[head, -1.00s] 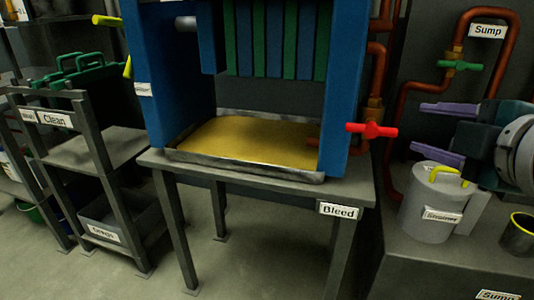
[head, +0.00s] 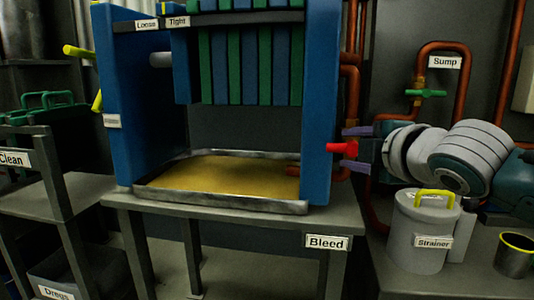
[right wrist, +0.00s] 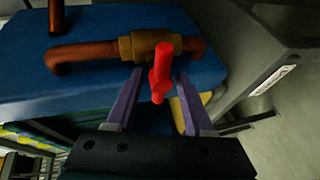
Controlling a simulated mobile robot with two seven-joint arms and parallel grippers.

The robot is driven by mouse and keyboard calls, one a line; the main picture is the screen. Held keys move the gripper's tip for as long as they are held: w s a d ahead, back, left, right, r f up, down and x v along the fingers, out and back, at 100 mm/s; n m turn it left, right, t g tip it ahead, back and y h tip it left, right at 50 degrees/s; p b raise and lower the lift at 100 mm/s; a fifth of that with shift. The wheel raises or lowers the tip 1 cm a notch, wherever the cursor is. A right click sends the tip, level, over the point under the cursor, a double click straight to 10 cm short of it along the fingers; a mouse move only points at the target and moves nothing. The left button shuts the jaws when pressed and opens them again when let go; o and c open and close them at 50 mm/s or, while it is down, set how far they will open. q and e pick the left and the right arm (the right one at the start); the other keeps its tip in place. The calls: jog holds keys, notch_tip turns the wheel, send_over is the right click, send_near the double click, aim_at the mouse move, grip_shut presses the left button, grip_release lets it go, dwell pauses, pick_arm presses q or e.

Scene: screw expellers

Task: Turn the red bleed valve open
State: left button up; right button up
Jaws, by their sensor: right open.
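The red bleed valve handle (head: 342,149) sticks out at the right side of the blue press frame (head: 321,110), above the "Bleed" label (head: 326,242). In the right wrist view the red handle (right wrist: 160,74) sits on a brass valve body (right wrist: 150,43) on a copper pipe. My right gripper (head: 356,149) is open, its purple fingers one above and one below the handle in the head view. In the right wrist view its fingertips (right wrist: 158,76) lie on either side of the handle, with gaps visible. My left gripper is not in view.
A grey strainer pot (head: 421,230) with a yellow handle stands below my right arm. A dark cup (head: 514,256) stands farther right. A green sump valve (head: 426,93) is on the copper pipe behind. A tray (head: 228,201) of yellow liquid lies under the press.

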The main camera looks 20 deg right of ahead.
jog(key=shift+w, duration=0.25)
jog(key=shift+f, duration=0.1)
grip_shut()
dwell(0.4)
